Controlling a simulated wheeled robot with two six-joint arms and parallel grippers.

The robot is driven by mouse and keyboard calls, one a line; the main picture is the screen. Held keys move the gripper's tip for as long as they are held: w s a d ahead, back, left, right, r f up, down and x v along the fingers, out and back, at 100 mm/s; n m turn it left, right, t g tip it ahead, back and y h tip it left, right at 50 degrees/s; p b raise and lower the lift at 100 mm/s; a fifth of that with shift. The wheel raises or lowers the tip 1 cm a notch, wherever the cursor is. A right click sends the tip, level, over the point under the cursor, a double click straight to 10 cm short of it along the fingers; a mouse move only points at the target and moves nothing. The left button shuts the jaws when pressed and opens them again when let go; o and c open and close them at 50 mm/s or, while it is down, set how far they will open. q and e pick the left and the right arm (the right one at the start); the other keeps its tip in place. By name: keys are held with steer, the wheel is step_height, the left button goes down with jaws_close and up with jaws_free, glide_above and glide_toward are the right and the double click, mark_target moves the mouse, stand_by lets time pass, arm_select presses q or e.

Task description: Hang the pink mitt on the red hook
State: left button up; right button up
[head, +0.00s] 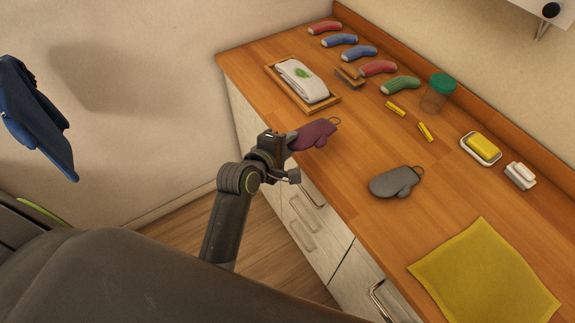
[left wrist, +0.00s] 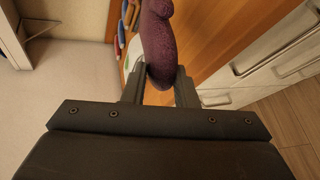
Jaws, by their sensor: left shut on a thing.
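The pink mitt (head: 314,134), a dark purplish pink with a wire loop at its far end, is in my left gripper (head: 292,142) over the near edge of the wooden counter. In the left wrist view the mitt (left wrist: 158,40) stands between the two fingers (left wrist: 160,82), which are shut on its end. I cannot tell whether it touches the counter. No red hook shows in either view. My right gripper is out of view.
The counter (head: 375,235) holds a grey mitt (head: 393,182), a yellow cloth (head: 485,275), a towel tray (head: 335,102), a green-lidded jar (head: 437,93), a soap dish (head: 481,149) and several coloured rolls. Blue cloth (head: 38,120) hangs at left. Drawers (head: 300,222) lie below.

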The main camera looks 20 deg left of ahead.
arm_select(q)
step_height(320, 180, down, 8)
steer(key=shift+f+p, duration=0.2)
steer(key=shift+p, duration=0.25)
steer(key=o, duration=1)
steer(key=shift+f, duration=0.1)
steer(key=b+v, duration=0.2)
steer(key=v, duration=0.6)
steer(key=b+v, duration=0.2)
steer(key=v, duration=0.7)
steer(key=shift+s+a, duration=0.1)
steer(key=shift+a, duration=0.2)
